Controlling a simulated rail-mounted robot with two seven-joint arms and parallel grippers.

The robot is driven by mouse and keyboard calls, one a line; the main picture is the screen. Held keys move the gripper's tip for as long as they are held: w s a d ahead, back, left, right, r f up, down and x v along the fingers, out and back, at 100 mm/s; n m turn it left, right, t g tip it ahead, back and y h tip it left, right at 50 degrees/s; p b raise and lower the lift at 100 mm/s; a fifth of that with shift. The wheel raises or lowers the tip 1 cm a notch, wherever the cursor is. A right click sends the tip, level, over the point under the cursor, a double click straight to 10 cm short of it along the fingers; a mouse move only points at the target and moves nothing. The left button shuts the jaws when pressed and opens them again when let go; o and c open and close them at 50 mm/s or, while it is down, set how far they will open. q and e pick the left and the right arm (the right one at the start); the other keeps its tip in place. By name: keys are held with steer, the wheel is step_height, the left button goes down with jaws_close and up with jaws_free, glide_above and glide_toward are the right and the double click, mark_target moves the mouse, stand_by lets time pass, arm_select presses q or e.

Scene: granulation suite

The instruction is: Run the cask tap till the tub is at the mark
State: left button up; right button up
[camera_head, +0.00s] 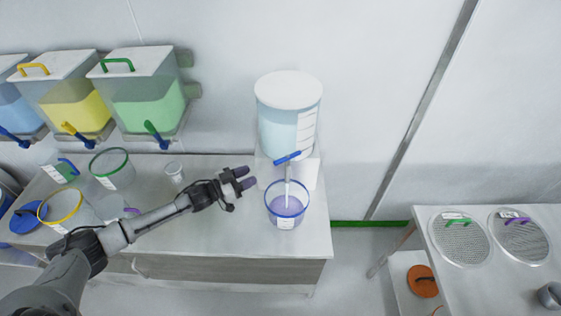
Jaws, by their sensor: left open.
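The cask (287,120) is a white-lidded, translucent cylinder with pale blue contents and a marked scale, standing on a white stand at the back of the bench. Its tap has a blue handle (287,158), set crosswise and slightly tilted. A pale stream or spout shows below it, reaching toward the tub. The tub (286,206) is clear with a blue rim, holds purplish liquid and has a white label on its front. I cannot read its mark. My left gripper (249,178) is open and empty, just left of the tap and above the tub's left side. My right gripper is not in view.
Bins with blue, yellow and green contents (146,105) hang on the wall at left. A second table (470,280) at right carries two round sieves (460,238).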

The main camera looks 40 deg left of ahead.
mark_target(280, 159)
arm_select(q)
steer(key=x, duration=1.2)
steer(key=shift+w+d, duration=0.1)
steer(key=shift+w, duration=0.25)
steer(key=shift+c, duration=0.3)
jaws_close()
